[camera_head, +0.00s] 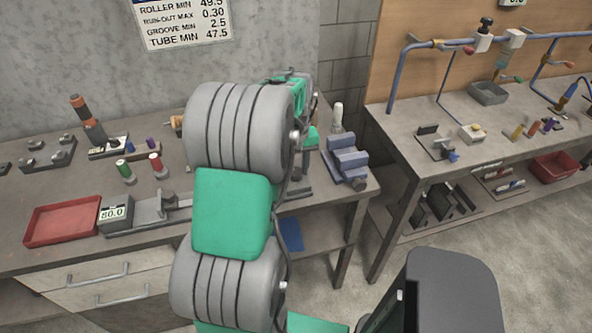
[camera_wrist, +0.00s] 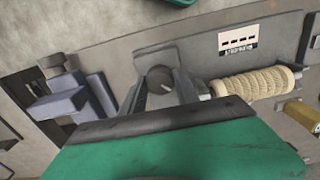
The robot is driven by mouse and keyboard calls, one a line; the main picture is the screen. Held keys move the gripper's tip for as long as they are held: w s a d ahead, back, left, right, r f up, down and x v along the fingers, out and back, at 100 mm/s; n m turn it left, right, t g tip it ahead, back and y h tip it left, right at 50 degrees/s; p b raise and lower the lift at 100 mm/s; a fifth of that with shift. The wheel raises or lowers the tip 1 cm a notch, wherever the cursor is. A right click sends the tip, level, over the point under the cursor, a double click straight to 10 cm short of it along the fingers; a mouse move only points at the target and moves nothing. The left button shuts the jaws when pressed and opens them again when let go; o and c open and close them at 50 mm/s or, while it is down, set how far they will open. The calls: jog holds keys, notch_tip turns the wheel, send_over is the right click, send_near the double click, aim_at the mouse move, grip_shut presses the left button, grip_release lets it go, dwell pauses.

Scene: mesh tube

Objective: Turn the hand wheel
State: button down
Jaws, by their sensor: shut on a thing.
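In the wrist view, a dark round knob (camera_wrist: 158,80), which appears to be the hand wheel, sits at the left end of a beige ribbed roller (camera_wrist: 255,84). My gripper (camera_wrist: 164,90) has one grey finger on each side of the knob and is shut on it. The lower part of the knob is hidden between the fingers and behind the green wrist housing. In the head view my arm covers the gripper and the wheel.
A blue vise (camera_head: 345,158) stands at the bench's right end and shows in the wrist view (camera_wrist: 68,98). A second bench (camera_head: 405,135) stands right, past a floor gap.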

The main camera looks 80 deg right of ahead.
jog(key=m, duration=0.7)
jog(key=shift+d+r+b, duration=0.15)
jog(key=shift+d+b, duration=0.1)
jog(key=shift+b, duration=0.15)
jog(key=m, duration=0.7)
jog(key=shift+m+b, duration=0.3)
jog(key=shift+m, duration=0.1)
jog(key=m, duration=0.3)
jog(key=shift+m, duration=0.3)
jog(key=m, duration=0.3)
jog(key=shift+m, duration=0.3)
jog(key=m, duration=0.6)
jog(key=shift+a+b, duration=0.1)
jog(key=shift+b, duration=0.2)
jog(key=shift+m, duration=0.4)
